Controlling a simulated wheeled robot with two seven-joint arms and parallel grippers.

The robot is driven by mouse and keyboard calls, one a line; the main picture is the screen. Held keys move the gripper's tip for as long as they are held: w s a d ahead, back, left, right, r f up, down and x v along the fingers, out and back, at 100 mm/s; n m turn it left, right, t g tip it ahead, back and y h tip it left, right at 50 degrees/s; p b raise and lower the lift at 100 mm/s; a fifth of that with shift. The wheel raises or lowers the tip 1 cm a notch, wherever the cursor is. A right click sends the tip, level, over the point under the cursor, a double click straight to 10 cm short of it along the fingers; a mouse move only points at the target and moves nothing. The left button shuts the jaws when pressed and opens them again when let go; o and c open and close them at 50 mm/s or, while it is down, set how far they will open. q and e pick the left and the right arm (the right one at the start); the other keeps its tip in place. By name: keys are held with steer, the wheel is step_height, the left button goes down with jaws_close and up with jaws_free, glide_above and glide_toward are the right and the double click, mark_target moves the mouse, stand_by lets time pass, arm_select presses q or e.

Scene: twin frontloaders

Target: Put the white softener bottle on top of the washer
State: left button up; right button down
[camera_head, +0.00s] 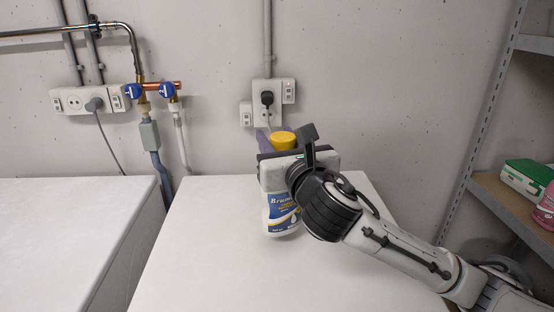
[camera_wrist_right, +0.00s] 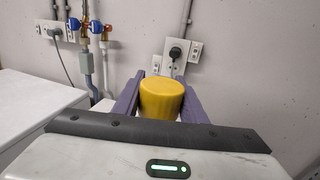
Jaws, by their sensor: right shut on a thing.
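The white softener bottle (camera_head: 281,213) has a yellow cap and a blue label. It is upright over the white top of the right-hand machine (camera_head: 200,250). I cannot tell whether its base touches that top. My right gripper (camera_head: 283,152) is shut on the bottle, and its body hides the bottle's middle. In the right wrist view the yellow cap (camera_wrist_right: 162,98) stands between the two purple fingers. My left gripper is not in view.
A second white machine top (camera_head: 65,230) lies to the left, across a narrow gap. Pipes with blue valves (camera_head: 150,91) and a socket (camera_head: 267,100) are on the back wall. A shelf (camera_head: 505,200) at right holds a green-and-white box (camera_head: 527,178) and a pink bottle (camera_head: 545,208).

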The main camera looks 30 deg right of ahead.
step_height(320, 180, down, 3)
steer(key=shift+f+b, duration=0.1)
steer(key=shift+b, duration=0.25)
steer(key=c, duration=1.5)
jaws_free()
steer(key=shift+f, duration=0.25)
steer(key=shift+c, duration=0.2)
steer(key=o, duration=0.4)
steer(key=shift+o, duration=0.2)
steer(key=shift+r, duration=0.1)
